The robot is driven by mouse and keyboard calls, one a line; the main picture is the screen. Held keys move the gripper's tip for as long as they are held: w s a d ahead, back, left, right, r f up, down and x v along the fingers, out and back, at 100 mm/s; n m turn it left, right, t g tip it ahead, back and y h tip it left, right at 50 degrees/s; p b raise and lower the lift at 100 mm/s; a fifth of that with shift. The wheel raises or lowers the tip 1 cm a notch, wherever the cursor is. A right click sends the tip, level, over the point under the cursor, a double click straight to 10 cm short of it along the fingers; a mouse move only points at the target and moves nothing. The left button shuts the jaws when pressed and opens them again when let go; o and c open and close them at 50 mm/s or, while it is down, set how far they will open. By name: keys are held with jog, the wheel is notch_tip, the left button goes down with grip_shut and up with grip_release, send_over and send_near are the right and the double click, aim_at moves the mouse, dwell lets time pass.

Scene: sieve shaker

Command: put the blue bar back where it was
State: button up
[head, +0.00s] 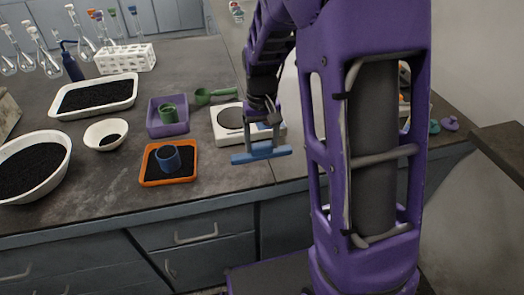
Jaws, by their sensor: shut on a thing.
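A blue bar (261,155) is held level by my gripper (262,143), near the front edge of the counter. My gripper is shut on the bar from above, around its middle. The bar shows in front of a white device with a round dark plate (229,117). I cannot tell how high the bar is above the counter. My arm hides part of the white device and the counter behind it.
An orange tray (167,181) with a blue ring stands left of the bar. A purple tray (182,131) with a green cup lies behind it, near a green scoop (209,97). Bare counter (225,178) lies between orange tray and bar.

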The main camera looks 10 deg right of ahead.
aim_at(262, 144)
jog(key=shift+f, duration=1.45)
jog(key=shift+f+b, duration=0.15)
jog(key=shift+b, duration=0.15)
jog(key=o, duration=1.3)
jog(key=shift+o, duration=0.2)
notch_tip(262, 144, up, 12)
jog(key=p, duration=0.2)
